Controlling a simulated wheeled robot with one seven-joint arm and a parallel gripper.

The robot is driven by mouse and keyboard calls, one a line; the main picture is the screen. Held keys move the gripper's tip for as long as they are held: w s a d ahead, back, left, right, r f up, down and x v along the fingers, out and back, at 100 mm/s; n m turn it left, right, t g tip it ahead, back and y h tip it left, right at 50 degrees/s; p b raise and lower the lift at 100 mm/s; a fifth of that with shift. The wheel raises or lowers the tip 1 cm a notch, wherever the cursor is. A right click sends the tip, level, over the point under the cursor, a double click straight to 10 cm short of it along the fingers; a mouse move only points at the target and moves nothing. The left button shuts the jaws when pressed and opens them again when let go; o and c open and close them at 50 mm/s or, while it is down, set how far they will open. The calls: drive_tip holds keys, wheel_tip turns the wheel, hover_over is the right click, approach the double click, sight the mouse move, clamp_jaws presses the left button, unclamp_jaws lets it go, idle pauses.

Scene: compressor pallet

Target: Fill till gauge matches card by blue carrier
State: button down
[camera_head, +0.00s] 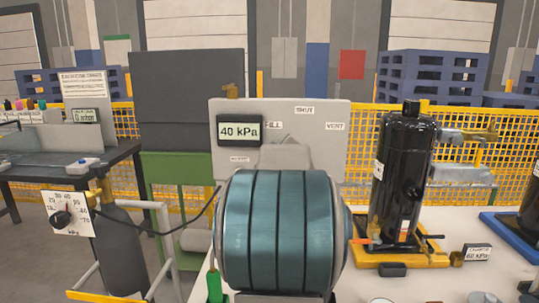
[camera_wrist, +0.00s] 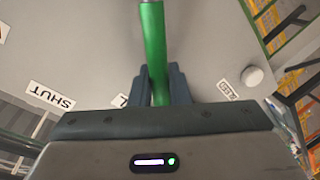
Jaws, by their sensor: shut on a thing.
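A grey panel (camera_head: 330,170) carries a display (camera_head: 240,131) reading 40 kPa and labels SHUT (camera_head: 304,110), FILL (camera_head: 273,125) and VENT (camera_head: 335,126). My gripper (camera_wrist: 160,85) is shut on a green lever handle (camera_wrist: 154,45) in front of the panel. A label ending in L (camera_wrist: 121,101) is partly hidden beside the left finger. My arm hides the lever in the head view. A small card (camera_head: 477,252) stands between the yellow and blue carriers and seems to read about 60 kPa; its digits are blurred. The blue carrier (camera_head: 500,228) is cut off at the right edge.
A black compressor (camera_head: 401,180) stands on the yellow carrier (camera_head: 420,261) right of the panel. A gas bottle (camera_head: 116,240) with a kPa dial (camera_head: 68,215) stands left, with a dark hose running toward the panel. A low black object (camera_head: 393,269) lies on the pale worktop.

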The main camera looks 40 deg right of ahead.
drive_tip(key=shift+s+d, duration=0.1)
drive_tip(key=c, duration=1.4)
unclamp_jaws()
drive_tip(key=v, duration=1.3)
drive_tip(key=shift+s+a, duration=0.25)
drive_tip(key=shift+s, duration=0.05)
drive_tip(key=shift+a+r, duration=0.1)
